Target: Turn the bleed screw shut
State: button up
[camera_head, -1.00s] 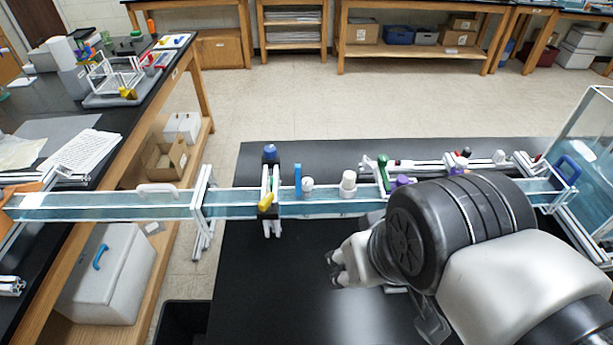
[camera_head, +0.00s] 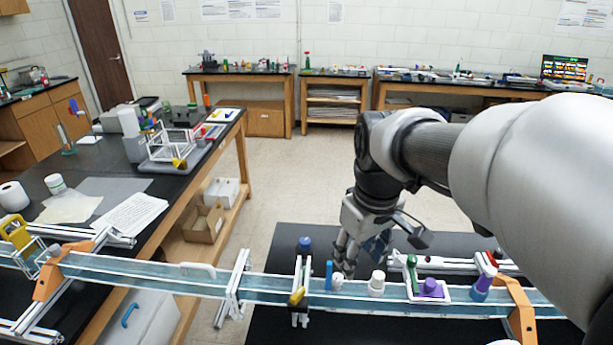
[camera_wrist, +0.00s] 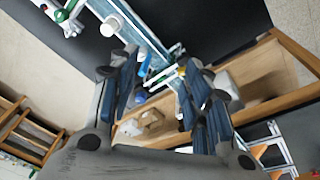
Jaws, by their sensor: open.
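A long blue-and-white channel (camera_head: 270,290) carries several small fittings, and I cannot tell for sure which one is the bleed screw. These are a blue-capped fitting (camera_head: 304,244), a yellow lever (camera_head: 297,296), a blue upright post (camera_head: 328,274), a small white knob (camera_head: 338,281) and a white cylinder (camera_head: 377,283). My gripper (camera_head: 346,262) points down just behind the white knob and post; contact cannot be told. In the wrist view its fingers (camera_wrist: 165,92) are spread apart with nothing held. The white cylinder (camera_wrist: 110,27) shows beyond the left finger, which hides part of the channel.
Right along the channel stand a purple knob (camera_head: 431,288) in a white holder, a green upright piece (camera_head: 412,270) and an orange bracket (camera_head: 522,318). A black bench with papers (camera_head: 133,214) and a white rack (camera_head: 180,145) is at left. The floor behind is open.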

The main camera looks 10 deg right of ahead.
jog(key=w+f+n+g+p, duration=0.15)
jog(key=w+p, duration=0.25)
jog(key=w, duration=0.5)
jog(key=n+p, duration=0.2)
jog(key=n, duration=0.1)
send_over(337, 276)
notch_tip(337, 276, down, 3)
jog(key=shift+m+g, duration=0.25)
notch_tip(337, 276, down, 17)
jog(key=shift+f+b, duration=0.1)
jog(key=shift+b, duration=0.55)
jog(key=shift+c, duration=0.3)
grip_shut()
